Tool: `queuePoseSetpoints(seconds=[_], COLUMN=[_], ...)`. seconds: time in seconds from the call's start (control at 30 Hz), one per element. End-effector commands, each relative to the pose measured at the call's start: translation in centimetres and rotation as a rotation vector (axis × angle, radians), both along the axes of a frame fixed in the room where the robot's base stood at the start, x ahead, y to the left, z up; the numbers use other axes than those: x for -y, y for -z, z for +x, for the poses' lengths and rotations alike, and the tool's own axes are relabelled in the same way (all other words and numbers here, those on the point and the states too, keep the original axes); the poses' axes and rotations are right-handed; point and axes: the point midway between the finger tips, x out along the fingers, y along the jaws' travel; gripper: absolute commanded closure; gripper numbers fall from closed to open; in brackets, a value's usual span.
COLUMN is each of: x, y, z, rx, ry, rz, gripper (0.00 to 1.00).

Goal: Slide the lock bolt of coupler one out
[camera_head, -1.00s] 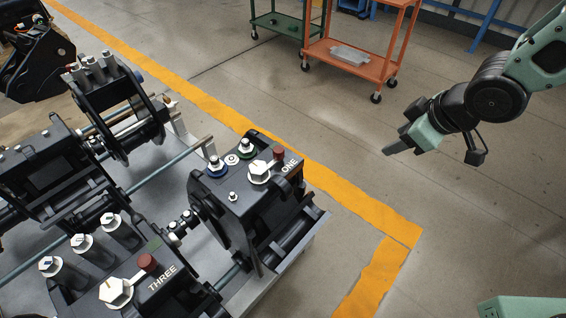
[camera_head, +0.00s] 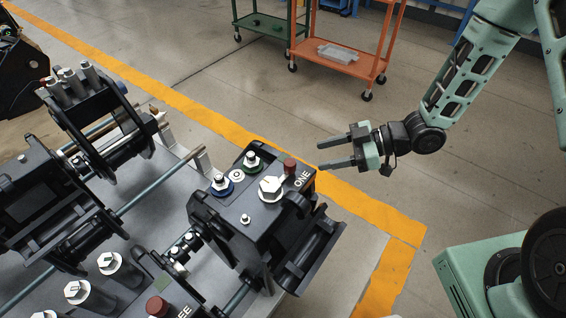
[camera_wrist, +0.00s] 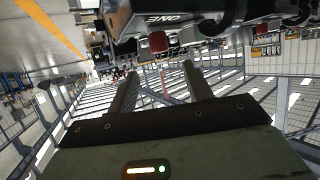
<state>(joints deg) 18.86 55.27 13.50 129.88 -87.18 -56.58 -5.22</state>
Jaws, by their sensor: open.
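Coupler one (camera_head: 262,215) is a dark block labelled ONE on the grey bench in the head view. On its top are a white hex-headed part (camera_head: 270,187) with a lever, a dark red knob (camera_head: 290,166), and blue and green ringed fittings. I cannot tell for certain which part is the lock bolt. My gripper (camera_head: 322,154) is open and empty, to the right of and beyond the coupler, its two fingers pointing left, apart from it. In the wrist view the coupler (camera_wrist: 200,12) appears upside down at the top, with its red knob (camera_wrist: 158,41) above the open fingers.
Coupler three (camera_head: 165,295) stands at the front, partly cut off. Other dark couplers (camera_head: 45,205) stand on the left of the bench (camera_head: 160,215). An orange cart (camera_head: 345,57) and a green cart (camera_head: 268,25) are at the back.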

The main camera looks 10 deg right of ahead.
Motion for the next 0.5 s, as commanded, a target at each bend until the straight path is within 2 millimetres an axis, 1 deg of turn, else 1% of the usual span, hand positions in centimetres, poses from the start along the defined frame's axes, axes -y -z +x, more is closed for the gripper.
queuePoseSetpoints(seconds=[0.03,0.3,0.5], x=[-1.1,-6.2,-9.0], y=[0.4,2.6,3.8], z=[0.1,1.1,1.7], rx=[-0.001,-0.001,-0.001], ry=[-0.005,-0.003,-0.002], rz=[0.003,0.0,0.0], gripper=[0.5,0.5,0.5])
